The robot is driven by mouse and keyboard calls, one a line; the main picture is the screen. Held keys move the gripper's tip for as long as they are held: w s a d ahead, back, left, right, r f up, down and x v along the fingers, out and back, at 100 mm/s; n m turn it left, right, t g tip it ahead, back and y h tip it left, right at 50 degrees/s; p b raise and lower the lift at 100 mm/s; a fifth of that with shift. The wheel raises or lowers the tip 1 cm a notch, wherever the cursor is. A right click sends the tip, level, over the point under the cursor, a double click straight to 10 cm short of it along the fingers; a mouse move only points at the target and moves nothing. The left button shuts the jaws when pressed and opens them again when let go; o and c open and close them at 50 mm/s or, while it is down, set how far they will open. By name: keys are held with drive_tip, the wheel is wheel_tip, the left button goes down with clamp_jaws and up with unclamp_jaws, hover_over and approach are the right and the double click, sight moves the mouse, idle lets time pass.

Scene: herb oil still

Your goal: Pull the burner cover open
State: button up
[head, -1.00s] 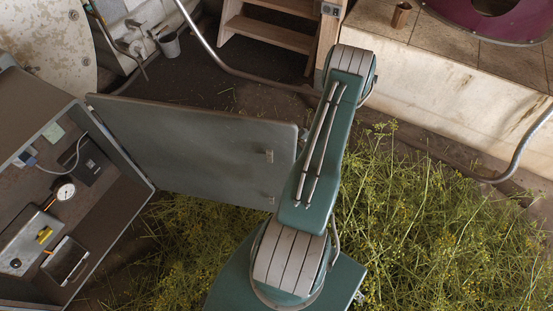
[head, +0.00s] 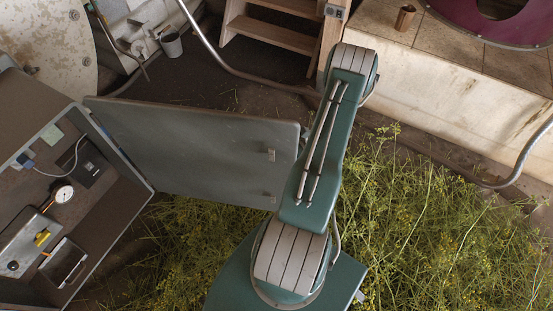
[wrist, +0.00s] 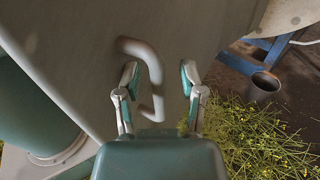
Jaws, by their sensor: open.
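The burner cover (head: 190,150), a flat grey hinged panel, stands swung out wide from the grey cabinet (head: 117,150) in the head view. In the wrist view the panel (wrist: 70,40) fills the upper left and carries a curved grey handle (wrist: 154,70). My gripper (wrist: 159,75) is open, with one finger on either side of the handle. A clear gap shows at the right finger. In the head view the gripper and handle are hidden.
The open cabinet holds a round gauge (head: 64,194) and a box with yellow parts. Cut herbs (head: 430,230) cover the floor at right and below the cover. Wooden steps (head: 270,30), a curved metal rail (head: 215,55) and a pale stone ledge (head: 450,100) stand behind.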

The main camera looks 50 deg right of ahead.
drive_tip(key=v, duration=1.2)
drive_tip(key=shift+d, duration=0.1)
idle(0.4)
